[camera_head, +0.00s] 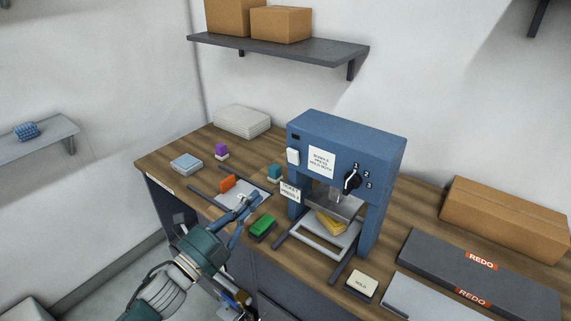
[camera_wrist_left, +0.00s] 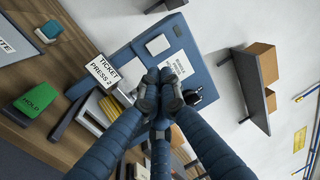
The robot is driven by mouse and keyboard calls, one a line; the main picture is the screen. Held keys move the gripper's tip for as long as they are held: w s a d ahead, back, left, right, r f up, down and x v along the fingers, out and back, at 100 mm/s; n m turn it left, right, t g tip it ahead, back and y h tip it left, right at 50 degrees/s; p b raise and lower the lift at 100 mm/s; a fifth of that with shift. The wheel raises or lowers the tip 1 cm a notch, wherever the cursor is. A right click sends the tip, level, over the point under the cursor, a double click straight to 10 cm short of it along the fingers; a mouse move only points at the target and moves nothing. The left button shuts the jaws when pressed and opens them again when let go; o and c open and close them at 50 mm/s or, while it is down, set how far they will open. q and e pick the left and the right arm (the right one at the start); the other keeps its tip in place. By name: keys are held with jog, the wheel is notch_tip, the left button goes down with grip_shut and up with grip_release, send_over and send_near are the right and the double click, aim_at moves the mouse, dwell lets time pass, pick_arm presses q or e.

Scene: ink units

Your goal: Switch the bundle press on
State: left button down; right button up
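The bundle press (camera_head: 372,146) is a blue machine standing on the wooden bench. Its front has a white rocker-like switch (camera_head: 293,156), a paper label and a black dial (camera_head: 352,181) with numbers beside it. A yellow bundle (camera_head: 331,223) lies under its plate. My left gripper (camera_head: 251,203) is in front of the press, to its left and apart from it. In the left wrist view its fingertips (camera_wrist_left: 160,88) meet with nothing seen between them, and they cover part of the press front. The white switch also shows there (camera_wrist_left: 158,45). My right gripper is not in view.
A "Ticket Press 2" sign (camera_head: 290,191) stands at the press's left side. A green block (camera_head: 262,226), an orange block (camera_head: 228,183) and a teal-topped block (camera_head: 274,173) are near my left gripper.

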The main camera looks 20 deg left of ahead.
aim_at(293, 158)
pick_arm(q)
jog(key=p+x, duration=0.5)
jog(key=x, duration=0.7)
jog(key=shift+w+r, duration=0.2)
jog(key=shift+w, duration=0.15)
jog(key=shift+w+d+p, duration=0.25)
jog(key=shift+w+p, duration=0.05)
jog(key=shift+w, duration=0.35)
jog(key=shift+f, duration=0.1)
